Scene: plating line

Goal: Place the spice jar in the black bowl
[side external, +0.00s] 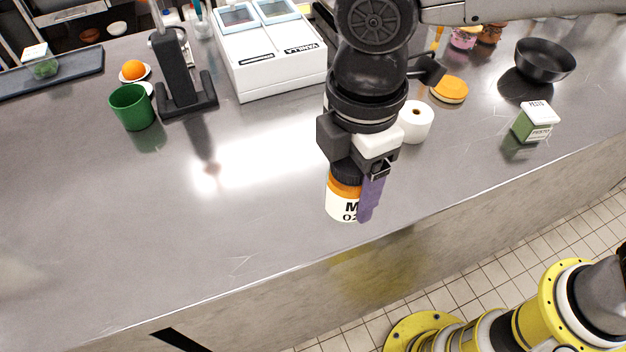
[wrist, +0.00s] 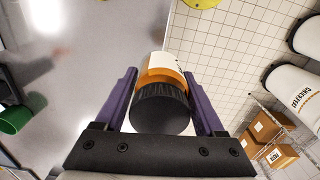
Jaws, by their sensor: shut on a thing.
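The spice jar (side external: 343,207) has a black lid, an orange band and a white label with dark letters. My gripper (side external: 357,195) is shut on it, with a purple finger showing in front of the jar. In the wrist view the jar (wrist: 163,82) sits between the two purple fingers of my gripper (wrist: 166,90), its ribbed black lid facing the camera. The jar is near the front edge of the counter; I cannot tell for sure whether its base touches the counter. The black bowl (side external: 545,61) stands at the far right of the counter and looks empty.
A pesto box (side external: 535,122), a white roll (side external: 416,121) and a round orange-topped tin (side external: 449,89) stand between the jar and the bowl or beside that line. A white two-lid container (side external: 268,65) and a green cup (side external: 132,106) stand at the back. The left counter (side external: 120,240) is clear.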

